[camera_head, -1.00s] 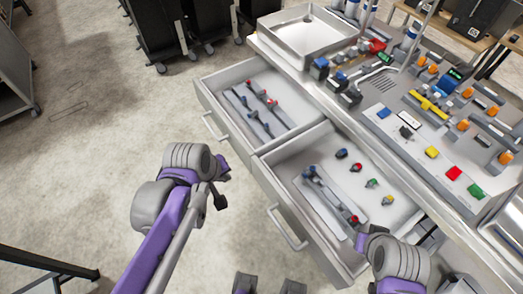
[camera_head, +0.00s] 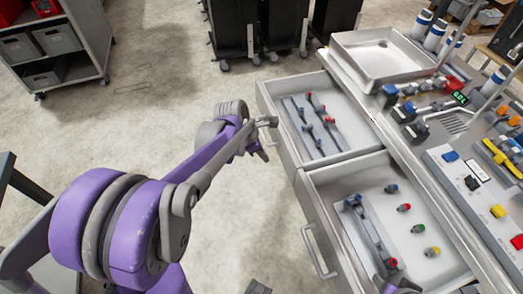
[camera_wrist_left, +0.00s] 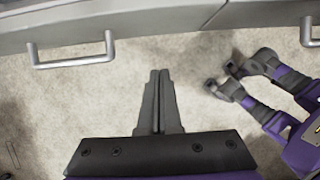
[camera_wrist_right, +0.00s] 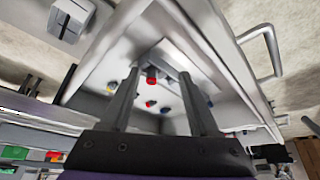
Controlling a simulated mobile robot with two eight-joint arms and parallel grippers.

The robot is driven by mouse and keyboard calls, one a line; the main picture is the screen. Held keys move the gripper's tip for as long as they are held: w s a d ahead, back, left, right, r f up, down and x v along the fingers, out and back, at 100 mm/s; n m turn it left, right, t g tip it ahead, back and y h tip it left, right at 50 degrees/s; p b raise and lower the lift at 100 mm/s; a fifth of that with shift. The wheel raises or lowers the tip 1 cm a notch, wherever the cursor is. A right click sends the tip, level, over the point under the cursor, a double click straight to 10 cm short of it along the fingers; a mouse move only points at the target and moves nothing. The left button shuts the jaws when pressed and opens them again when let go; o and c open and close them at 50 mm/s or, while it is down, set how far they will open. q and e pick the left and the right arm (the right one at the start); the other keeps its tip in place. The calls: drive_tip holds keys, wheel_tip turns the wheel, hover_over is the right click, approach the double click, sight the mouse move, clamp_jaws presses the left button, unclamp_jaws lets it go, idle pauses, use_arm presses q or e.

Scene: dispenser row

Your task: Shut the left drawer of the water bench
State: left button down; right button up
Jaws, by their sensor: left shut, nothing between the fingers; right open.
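The water bench's left drawer (camera_head: 343,138) stands open in the head view, with small red- and blue-ended parts on strips inside. My left gripper (camera_head: 258,142) is in front of its outer face, partly hidden by its own wrist. In the left wrist view the left gripper (camera_wrist_left: 160,76) is shut and empty, pointing at the drawer fronts, right of the left drawer's handle (camera_wrist_left: 70,62).
The right drawer (camera_head: 325,222) is also open beside the left one, holding small coloured parts. A metal tray (camera_head: 385,58) and fittings lie on the bench top. Grey shelving (camera_head: 85,60) and black bins (camera_head: 255,28) stand behind. Floor before the drawers is clear.

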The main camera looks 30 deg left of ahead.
sight(285, 166)
use_arm(q)
drive_tip(key=w+d+f, duration=0.3)
drive_tip(key=w+f, duration=0.1)
drive_tip(key=shift+w+d, duration=0.15)
drive_tip(key=shift+d, duration=0.2)
drive_tip(key=shift+w+f, duration=0.1)
